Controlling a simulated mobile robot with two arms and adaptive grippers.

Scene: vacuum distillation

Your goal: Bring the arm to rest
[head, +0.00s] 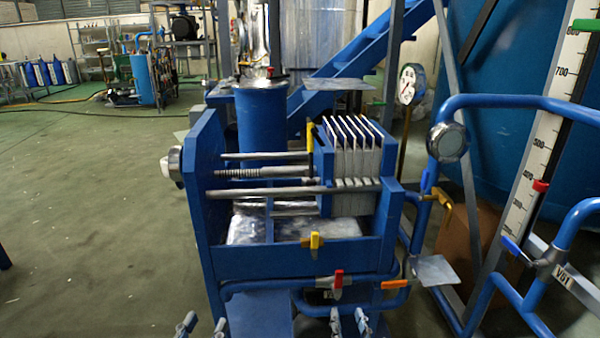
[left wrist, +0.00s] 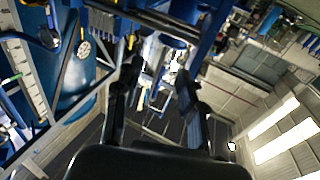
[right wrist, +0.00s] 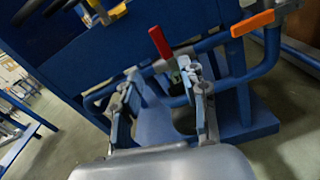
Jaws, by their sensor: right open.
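My left gripper (head: 203,326) shows only its two fingertips at the bottom edge of the head view, left of the blue frame's foot. In the left wrist view (left wrist: 158,72) its dark fingers are apart with nothing between them. My right gripper (head: 349,321) shows its fingertips at the bottom edge, below the red valve handle (head: 338,281). In the right wrist view (right wrist: 162,88) its fingers are spread and empty, in front of the blue pipework and the red handle (right wrist: 160,42). The rest of both arms is hidden in the head view.
A blue plate press (head: 285,257) stands directly ahead, with white plates (head: 351,150) and a yellow handle (head: 315,243). An orange handle (head: 394,284) and blue pipes (head: 478,103) are at right. The green floor (head: 80,220) at left is mostly clear.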

